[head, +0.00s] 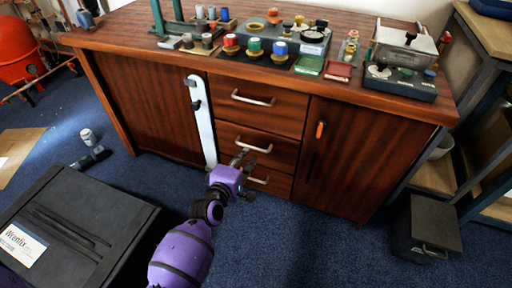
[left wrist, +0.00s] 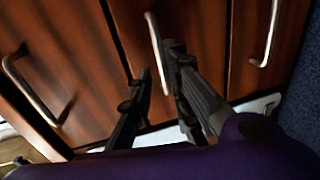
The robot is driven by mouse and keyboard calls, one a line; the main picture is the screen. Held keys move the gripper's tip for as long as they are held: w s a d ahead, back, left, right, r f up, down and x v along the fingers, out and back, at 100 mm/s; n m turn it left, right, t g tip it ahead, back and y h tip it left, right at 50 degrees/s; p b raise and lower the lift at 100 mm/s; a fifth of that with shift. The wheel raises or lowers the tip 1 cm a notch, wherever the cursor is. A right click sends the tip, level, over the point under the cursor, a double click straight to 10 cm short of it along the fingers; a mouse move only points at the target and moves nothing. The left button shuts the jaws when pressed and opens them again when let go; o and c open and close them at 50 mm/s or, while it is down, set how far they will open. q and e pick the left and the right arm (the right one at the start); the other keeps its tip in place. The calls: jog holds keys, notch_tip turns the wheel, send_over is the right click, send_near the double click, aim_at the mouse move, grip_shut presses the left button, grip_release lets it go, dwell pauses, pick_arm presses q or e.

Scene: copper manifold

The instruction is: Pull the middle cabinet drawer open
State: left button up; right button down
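The middle drawer (head: 278,151) of the wooden cabinet looks flush with its neighbours, so it appears shut. Its metal bar handle (head: 252,145) runs across its front. My left gripper (head: 242,160) is at this handle, reaching in from below. In the left wrist view the handle (left wrist: 155,42) passes between the two fingers of my left gripper (left wrist: 160,62). The fingers stand apart with a small gap beside the bar; firm contact does not show. My right gripper is not in view.
The top drawer handle (head: 253,98) and bottom drawer handle (head: 258,180) lie close above and below. A white bar (head: 201,125) leans on the cabinet left of the drawers. A black case (head: 70,225) stands at lower left. Blue carpet (head: 300,240) is clear at front right.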

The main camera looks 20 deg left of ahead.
aim_at(251, 148)
pick_arm(q)
jog(key=w, duration=0.2)
jog(key=w+f+b, duration=0.1)
jog(key=w, duration=0.1)
jog(key=w+b, duration=0.1)
jog(key=w, duration=0.1)
jog(key=shift+w+d+f, duration=0.1)
jog(key=shift+d+f, duration=0.05)
jog(key=shift+f, duration=0.1)
jog(key=shift+c, duration=0.2)
grip_shut()
